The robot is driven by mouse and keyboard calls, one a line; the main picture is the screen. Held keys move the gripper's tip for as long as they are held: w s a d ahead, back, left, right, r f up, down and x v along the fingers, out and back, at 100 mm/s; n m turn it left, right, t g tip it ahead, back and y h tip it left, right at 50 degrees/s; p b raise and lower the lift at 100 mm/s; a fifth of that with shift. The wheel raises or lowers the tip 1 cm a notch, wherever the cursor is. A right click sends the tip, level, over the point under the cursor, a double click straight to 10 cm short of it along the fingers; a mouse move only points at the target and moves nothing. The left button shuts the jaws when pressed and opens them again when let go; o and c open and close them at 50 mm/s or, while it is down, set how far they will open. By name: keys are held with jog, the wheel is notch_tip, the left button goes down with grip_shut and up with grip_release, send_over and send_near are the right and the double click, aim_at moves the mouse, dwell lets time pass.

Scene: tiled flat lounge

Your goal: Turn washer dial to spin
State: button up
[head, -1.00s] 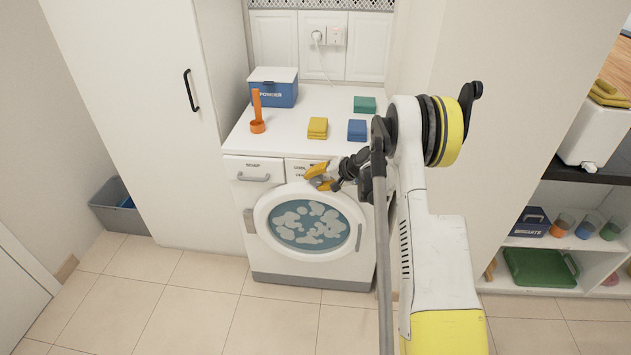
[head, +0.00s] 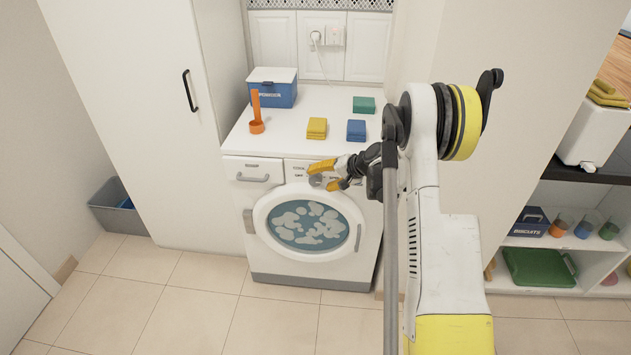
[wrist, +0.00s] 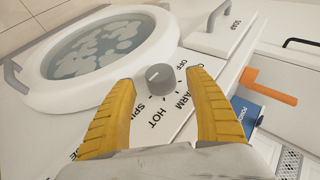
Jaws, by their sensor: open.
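The washer (head: 300,265) stands against the back wall with its round door shut. Its grey dial (wrist: 160,78) sits on the white front panel, among the printed words OFF, WARM, HOT and SPIN. A small pale mark shows on the dial; I cannot tell for sure which word it points at. In the head view the dial (head: 316,181) shows small beside the yellow fingers. My gripper (head: 319,177) is open in front of the panel. In the wrist view its two fingers stand apart on either side of the dial, with visible space between each finger and it.
On the washer top are a blue powder box (head: 272,93), an orange scoop (head: 257,115), yellow cloths (head: 317,127), blue cloths (head: 356,130) and a green cloth (head: 364,104). The soap drawer (head: 253,173) is left of the dial. The floor in front is clear.

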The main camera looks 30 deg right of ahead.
jog(key=v, duration=0.8)
jog(key=shift+r, duration=0.1)
jog(key=s+a+r+n+g+h, duration=0.1)
jog(key=s+a+r+n, duration=0.1)
jog(key=s+a+r, duration=0.45)
jog(key=s+a+r+n+g+h, duration=0.1)
jog(key=s+a+r+n, duration=0.15)
jog(key=a+r, duration=0.6)
jog(key=s+a+n+h, duration=0.1)
jog(key=s+a, duration=0.4)
jog(key=s, duration=0.5)
jog(key=s+a+n+h, duration=0.1)
jog(key=s+a+n, duration=0.2)
jog(key=s, duration=0.8)
jog(key=shift+s+a, duration=0.35)
jog(key=shift+a, duration=0.8)
jog(key=shift+r, duration=0.1)
